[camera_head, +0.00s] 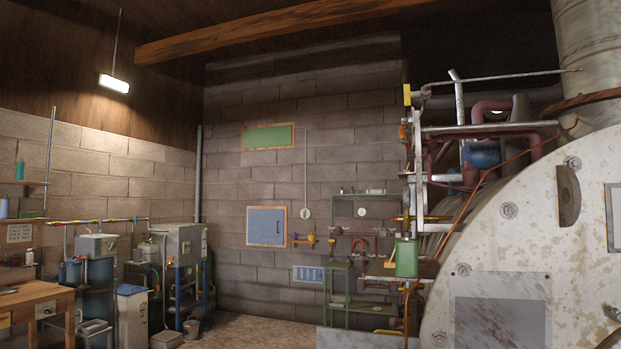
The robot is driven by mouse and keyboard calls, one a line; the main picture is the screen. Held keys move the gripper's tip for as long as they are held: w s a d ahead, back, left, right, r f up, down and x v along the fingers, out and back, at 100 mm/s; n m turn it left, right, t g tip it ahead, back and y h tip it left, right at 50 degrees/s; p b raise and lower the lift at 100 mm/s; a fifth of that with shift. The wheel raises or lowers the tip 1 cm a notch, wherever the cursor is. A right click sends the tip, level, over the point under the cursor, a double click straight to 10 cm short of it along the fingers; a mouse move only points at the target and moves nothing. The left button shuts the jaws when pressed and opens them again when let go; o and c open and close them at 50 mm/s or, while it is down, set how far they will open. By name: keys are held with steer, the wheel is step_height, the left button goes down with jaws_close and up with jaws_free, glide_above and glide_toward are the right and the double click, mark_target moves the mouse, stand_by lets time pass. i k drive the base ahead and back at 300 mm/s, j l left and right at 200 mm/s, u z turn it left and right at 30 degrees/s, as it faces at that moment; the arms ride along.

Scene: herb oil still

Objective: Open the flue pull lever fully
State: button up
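A wide pale metal flue pipe (590,60) rises at the top right, above a large round boiler front (520,220) with worn white paint. A long thin rod (500,77) runs almost level from the pipework towards the flue. A yellow piece (407,95) sits near its left end. A brown bar (590,98) crosses in front of the flue's lower part. I cannot tell for certain which of these is the flue pull lever, or how far it is open. My gripper is not in view.
Pipework with a green box (406,258) stands left of the boiler. A green shelf rack (350,300) is by the block wall. Some floor (255,333) is clear in the middle.

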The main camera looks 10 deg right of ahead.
mark_target(409, 94)
steer(key=i+j+z, duration=0.3)
steer(key=z, duration=0.2)
steer(key=i+j+z, duration=0.5)
steer(key=k+l, duration=0.05)
